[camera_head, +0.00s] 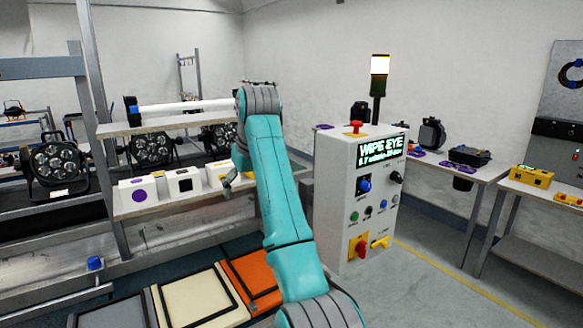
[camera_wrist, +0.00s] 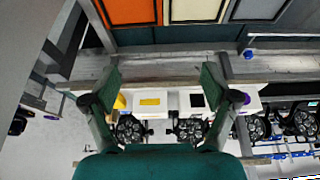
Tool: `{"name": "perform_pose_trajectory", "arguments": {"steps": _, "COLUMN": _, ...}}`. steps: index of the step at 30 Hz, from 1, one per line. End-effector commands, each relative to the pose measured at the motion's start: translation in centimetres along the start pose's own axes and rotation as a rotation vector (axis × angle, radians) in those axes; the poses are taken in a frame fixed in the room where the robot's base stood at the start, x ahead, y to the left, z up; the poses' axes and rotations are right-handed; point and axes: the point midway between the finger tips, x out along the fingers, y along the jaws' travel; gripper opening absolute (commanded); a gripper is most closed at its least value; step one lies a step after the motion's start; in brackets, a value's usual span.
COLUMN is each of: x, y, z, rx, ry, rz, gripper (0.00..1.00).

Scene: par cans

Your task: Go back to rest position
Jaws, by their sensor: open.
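My gripper (camera_wrist: 165,90) is open and empty in the wrist view, its two dark green fingers wide apart. In the head view my gripper (camera_head: 230,182) shows small and partly hidden at the far end of my teal arm, in front of the shelf with the boxes. The arm reaches forward and up from the lower middle of the picture. Small white boxes stand on the shelf: one with a purple dot (camera_head: 139,195), one with a black square (camera_head: 185,184) and one with a yellow face (camera_head: 217,175).
A grey control cabinet (camera_head: 337,205) with a lit screen stands close to the right of my arm. Orange (camera_head: 254,276), cream (camera_head: 195,302) and grey (camera_head: 112,316) panels lie at the front. Several par cans, one at the left (camera_head: 55,165), stand on the rack. Open floor lies at right.

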Motion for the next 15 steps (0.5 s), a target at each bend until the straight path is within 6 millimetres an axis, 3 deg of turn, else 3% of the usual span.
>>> {"name": "perform_pose_trajectory", "arguments": {"steps": 8, "x": 4.1, "y": 0.9, "z": 1.2, "rx": 0.017, "ry": 0.027, "rz": 0.01, "gripper": 0.86}}
{"name": "perform_pose_trajectory", "arguments": {"steps": 15, "x": 9.9, "y": 2.2, "z": 3.6, "rx": 0.044, "ry": 0.062, "rz": 0.024, "gripper": 0.86}}
